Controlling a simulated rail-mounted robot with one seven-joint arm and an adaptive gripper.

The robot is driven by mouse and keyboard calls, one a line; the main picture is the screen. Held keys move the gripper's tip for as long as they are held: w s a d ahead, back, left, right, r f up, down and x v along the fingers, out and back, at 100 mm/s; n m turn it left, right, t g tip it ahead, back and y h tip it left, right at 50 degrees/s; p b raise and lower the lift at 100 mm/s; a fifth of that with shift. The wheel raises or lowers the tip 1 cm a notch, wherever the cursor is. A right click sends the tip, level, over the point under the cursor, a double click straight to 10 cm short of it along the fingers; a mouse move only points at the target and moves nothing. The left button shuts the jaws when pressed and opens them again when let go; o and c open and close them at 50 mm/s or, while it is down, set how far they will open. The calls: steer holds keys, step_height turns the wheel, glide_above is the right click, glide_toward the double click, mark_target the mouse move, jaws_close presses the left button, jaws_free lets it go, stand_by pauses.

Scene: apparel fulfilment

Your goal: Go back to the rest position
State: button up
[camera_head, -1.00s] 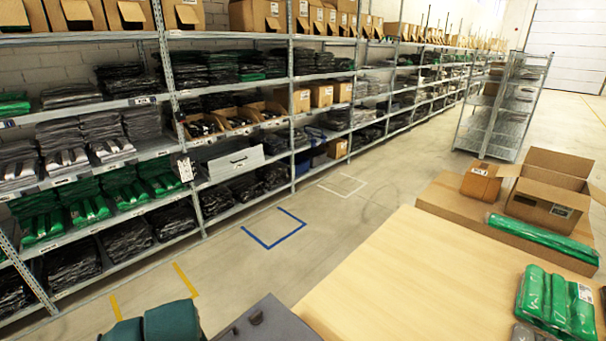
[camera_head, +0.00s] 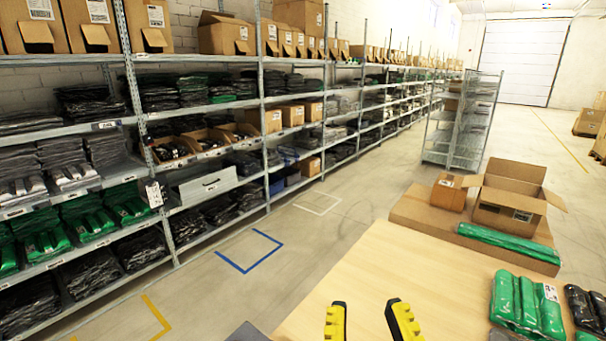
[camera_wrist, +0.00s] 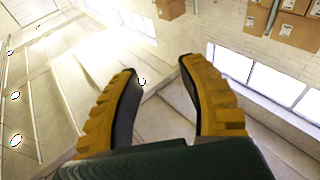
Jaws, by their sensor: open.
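My gripper (camera_head: 367,322) shows at the bottom of the head view, with two yellow and black fingers apart over the near part of the wooden table (camera_head: 395,275). In the wrist view my gripper (camera_wrist: 158,80) is open with nothing between the fingers. The rest of my arm is mostly out of the head view.
Green packages (camera_head: 526,303) and black packages (camera_head: 583,305) lie on the table's right side. An open carton (camera_head: 505,205), a small box (camera_head: 449,192) and a green roll (camera_head: 508,243) sit behind. Stocked shelves (camera_head: 205,104) line the left. The aisle floor (camera_head: 335,232) is clear.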

step_height(320, 180, up, 24)
steer(key=s+m+t+p, duration=0.1)
steer(key=s+p, duration=0.1)
steer(key=p, duration=1.8)
steer(key=shift+t+p, duration=0.3)
steer(key=shift+p, duration=0.05)
steer(key=shift+d+f, duration=0.1)
steer(key=shift+f, duration=0.05)
